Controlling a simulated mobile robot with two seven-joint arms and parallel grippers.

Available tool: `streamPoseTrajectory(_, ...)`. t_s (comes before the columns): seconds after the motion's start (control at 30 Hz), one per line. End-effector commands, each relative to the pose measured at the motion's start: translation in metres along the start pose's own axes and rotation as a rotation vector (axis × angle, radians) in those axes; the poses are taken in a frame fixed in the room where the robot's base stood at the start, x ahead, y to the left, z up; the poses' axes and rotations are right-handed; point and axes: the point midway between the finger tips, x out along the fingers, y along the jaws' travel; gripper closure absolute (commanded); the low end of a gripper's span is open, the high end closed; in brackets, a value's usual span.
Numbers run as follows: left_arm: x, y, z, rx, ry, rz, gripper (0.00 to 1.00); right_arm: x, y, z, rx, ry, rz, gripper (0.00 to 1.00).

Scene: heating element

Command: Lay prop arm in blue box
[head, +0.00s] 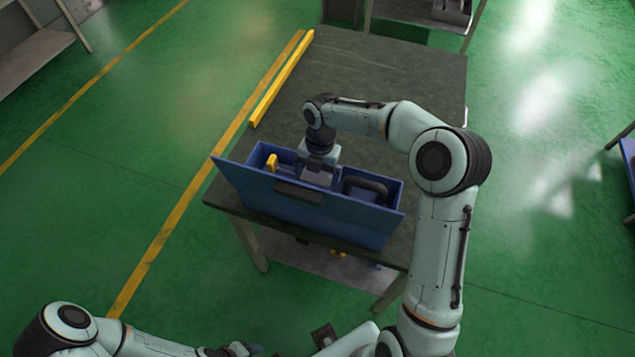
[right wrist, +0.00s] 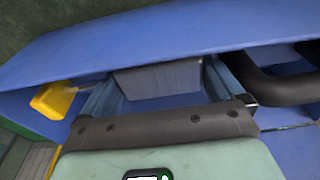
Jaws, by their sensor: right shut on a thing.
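The blue box (head: 330,218) stands on the dark table, open at the top, with a dark handle on its front wall. It also shows in the right wrist view (right wrist: 150,45). My right gripper (head: 318,178) points down inside it near the middle. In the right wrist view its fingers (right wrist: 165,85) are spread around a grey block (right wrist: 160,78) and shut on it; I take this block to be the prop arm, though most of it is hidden. My left gripper (head: 235,350) is low at the bottom edge, its jaws unclear.
A yellow piece (head: 271,162) is at the box's left and a black curved bar (head: 366,187) at its right. A long yellow bar (head: 281,80) lies along the table's left edge. The table (head: 390,75) behind the box is largely clear.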

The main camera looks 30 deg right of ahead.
Motion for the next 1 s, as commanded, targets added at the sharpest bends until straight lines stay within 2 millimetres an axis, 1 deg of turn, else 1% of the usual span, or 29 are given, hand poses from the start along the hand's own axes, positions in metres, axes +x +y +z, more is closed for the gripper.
streamPoseTrajectory(0.13, 0.003, -0.001, 0.001, -0.001, -0.002, -0.001, 0.38, 0.022, -0.001, 0.003, 0.001, 0.003, -0.002, 0.70)
streamPoseTrajectory(0.23, 0.004, -0.002, 0.002, -0.001, -0.002, -0.001, 0.38, 0.033, -0.001, 0.005, 0.001, 0.001, -0.001, 0.70)
streamPoseTrajectory(0.6, 0.004, -0.002, 0.002, -0.001, -0.003, -0.001, 0.38, 0.036, 0.000, 0.006, 0.000, -0.001, 0.001, 0.70)
streamPoseTrajectory(0.63, 0.005, -0.002, 0.002, -0.001, -0.003, -0.001, 0.38, 0.037, -0.001, 0.006, 0.000, 0.001, -0.001, 0.02)
streamPoseTrajectory(0.67, 0.004, -0.002, 0.002, -0.001, -0.003, -0.001, 0.38, 0.037, 0.000, 0.006, 0.000, 0.001, -0.001, 0.00)
streamPoseTrajectory(0.87, 0.004, -0.002, 0.002, -0.001, -0.003, -0.001, 0.38, 0.036, -0.001, 0.005, 0.000, 0.001, -0.001, 0.00)
streamPoseTrajectory(1.0, 0.002, -0.001, 0.001, -0.001, -0.002, -0.001, 0.38, 0.027, 0.000, 0.006, 0.001, -0.002, 0.001, 0.00)
